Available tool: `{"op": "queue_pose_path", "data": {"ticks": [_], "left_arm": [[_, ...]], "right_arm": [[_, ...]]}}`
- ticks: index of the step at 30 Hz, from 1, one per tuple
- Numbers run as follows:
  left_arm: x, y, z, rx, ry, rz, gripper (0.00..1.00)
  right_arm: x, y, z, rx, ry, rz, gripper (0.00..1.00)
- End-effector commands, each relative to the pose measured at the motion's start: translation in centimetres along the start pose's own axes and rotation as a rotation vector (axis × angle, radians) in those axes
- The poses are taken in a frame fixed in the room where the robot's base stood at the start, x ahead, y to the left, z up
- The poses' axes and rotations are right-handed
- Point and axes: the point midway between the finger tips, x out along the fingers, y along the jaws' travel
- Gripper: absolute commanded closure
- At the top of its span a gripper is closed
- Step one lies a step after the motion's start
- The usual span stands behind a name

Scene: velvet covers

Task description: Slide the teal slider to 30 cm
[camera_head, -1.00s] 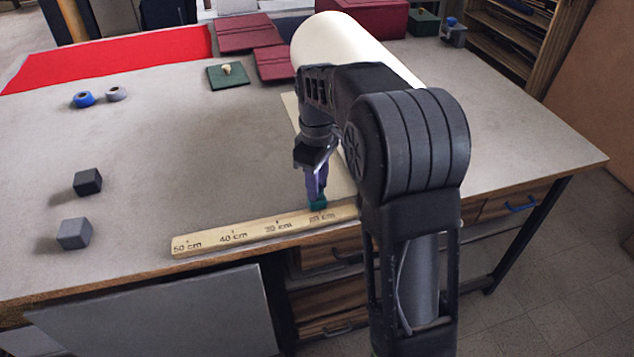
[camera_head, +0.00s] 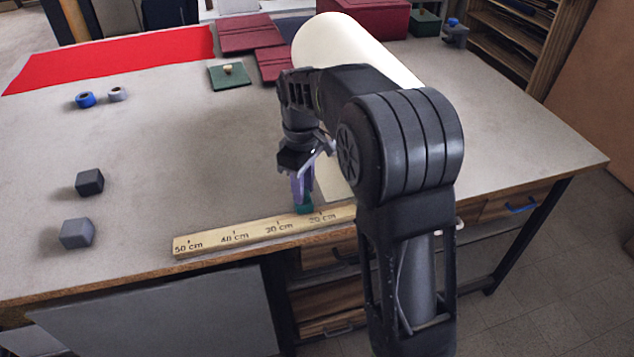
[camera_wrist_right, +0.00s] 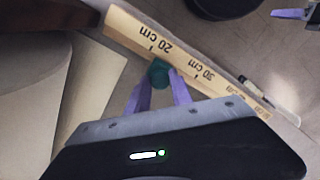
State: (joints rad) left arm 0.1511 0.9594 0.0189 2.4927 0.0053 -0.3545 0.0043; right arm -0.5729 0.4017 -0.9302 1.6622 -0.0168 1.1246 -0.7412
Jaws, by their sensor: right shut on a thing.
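The wooden ruler (camera_head: 210,243) lies along the table's front edge, marked from 50 cm at left down to 20 cm near my arm. The teal slider (camera_head: 305,208) sits at the ruler's back side, between the 20 cm and 30 cm marks. My right gripper (camera_head: 304,200) points down with purple fingers shut on the slider. In the right wrist view the fingers pinch the teal slider (camera_wrist_right: 158,72) beside the ruler (camera_wrist_right: 125,32). My right arm hides the ruler's right end. A purple finger, apparently my left gripper's (camera_wrist_right: 290,13), shows at that view's top right.
A dark cube (camera_head: 90,182) and a grey cube (camera_head: 77,233) stand at the left. Blue (camera_head: 85,100) and grey (camera_head: 118,94) rings lie behind them. A white roll (camera_head: 345,45) and red cloth (camera_head: 120,58) lie farther back. The table between is clear.

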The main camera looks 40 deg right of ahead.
Motion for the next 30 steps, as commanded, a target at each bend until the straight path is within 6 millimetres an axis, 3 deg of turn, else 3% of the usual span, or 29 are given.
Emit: {"op": "queue_pose_path", "data": {"ticks": [7,18,19,26,30], "left_arm": [[-0.7,0.2,0.1,-0.002,-0.002,-0.003,0.64],[-0.7,0.2,0.1,-0.002,-0.002,-0.003,0.64],[-0.7,0.2,0.1,-0.002,-0.002,-0.003,0.64],[-0.7,0.2,0.1,-0.002,-0.002,-0.003,0.64],[-0.7,0.2,0.1,-0.002,-0.002,-0.003,0.64]], "right_arm": [[-0.2,-4.1,-4.2,-0.006,0.001,0.001,1.00],[-0.1,-4.7,-4.8,-0.002,0.004,0.001,1.00],[-0.1,-4.7,-4.8,-0.002,0.004,0.001,0.71],[-0.1,-4.7,-4.7,-0.002,0.003,0.001,0.52],[-0.1,-4.7,-4.7,-0.002,0.002,0.001,0.52]]}}
